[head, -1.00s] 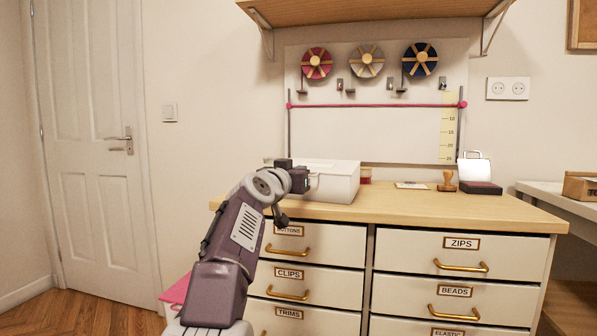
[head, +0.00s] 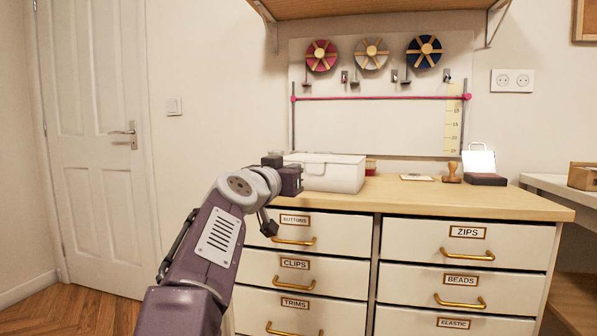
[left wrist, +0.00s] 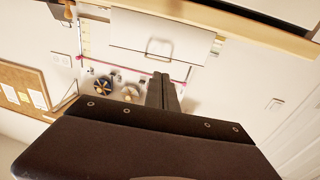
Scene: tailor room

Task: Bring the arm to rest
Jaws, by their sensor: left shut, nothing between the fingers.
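My left arm (head: 215,235) comes in from the lower left in the head view, in front of the drawer cabinet. Its dark left gripper (head: 290,181) is raised near the cabinet's left front edge, and it overlaps the left end of the white box (head: 335,174) in the picture. Whether they touch cannot be told there. In the left wrist view, which is upside down, the gripper fingers (left wrist: 162,80) are together with nothing between them. The white box (left wrist: 150,28) shows beyond the fingertips. My right gripper is not in view.
The wooden cabinet top (head: 400,198) holds a stamp (head: 452,174) and a dark box (head: 486,179). Labelled drawers with brass handles are below. Ribbon spools (head: 371,54) and a pink rod (head: 385,98) are on the wall board. A white door (head: 95,150) stands at the left.

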